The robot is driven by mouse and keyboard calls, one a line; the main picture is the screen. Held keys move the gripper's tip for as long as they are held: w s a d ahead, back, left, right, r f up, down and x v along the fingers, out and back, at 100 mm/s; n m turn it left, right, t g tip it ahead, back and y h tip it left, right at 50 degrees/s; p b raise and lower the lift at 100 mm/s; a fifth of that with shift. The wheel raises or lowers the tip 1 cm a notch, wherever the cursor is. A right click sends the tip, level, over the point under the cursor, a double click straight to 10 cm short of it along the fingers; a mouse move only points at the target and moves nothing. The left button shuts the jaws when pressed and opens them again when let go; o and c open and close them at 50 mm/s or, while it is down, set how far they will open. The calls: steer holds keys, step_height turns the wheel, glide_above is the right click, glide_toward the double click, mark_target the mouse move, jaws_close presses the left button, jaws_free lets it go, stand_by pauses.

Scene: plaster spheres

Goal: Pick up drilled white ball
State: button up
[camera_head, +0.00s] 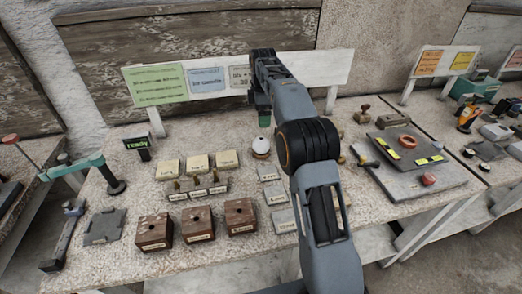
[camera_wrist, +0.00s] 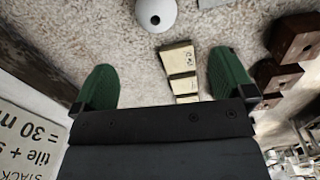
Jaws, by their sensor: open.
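The drilled white ball (camera_head: 260,146) sits near the middle of the speckled tabletop in the head view, partly close behind my arm. In the wrist view the white ball (camera_wrist: 155,14) is at the top edge, cut off by the frame, with a dark round hole facing the camera. My gripper (camera_wrist: 162,60) is open, with its two green fingers apart and nothing between them but tabletop and cream blocks below. In the head view my gripper (camera_head: 264,118) hangs just above and beside the ball, apart from it.
Cream blocks (camera_head: 198,163) and brown wooden blocks with holes (camera_head: 197,224) stand left of the ball. Flat pale tiles (camera_head: 275,195) lie in front of it. A long sign board (camera_head: 300,68) stands behind. A grey board (camera_head: 425,185) with an orange ring lies right.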

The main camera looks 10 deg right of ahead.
mark_target(261, 145)
steer(key=shift+n, duration=0.6)
steer(key=shift+w+f+b, duration=0.15)
steer(key=shift+f+b, duration=0.3)
steer(key=shift+f, duration=2.15)
steer(key=shift+w+f+b, duration=0.2)
steer(key=shift+f+b, duration=0.2)
steer(key=shift+f, duration=2.2)
steer(key=shift+w+f+b, duration=0.15)
steer(key=shift+f+b, duration=0.3)
steer(key=shift+f, duration=2.15)
steer(key=shift+c, duration=0.2)
steer(key=c, duration=1)
steer(key=shift+r, duration=0.1)
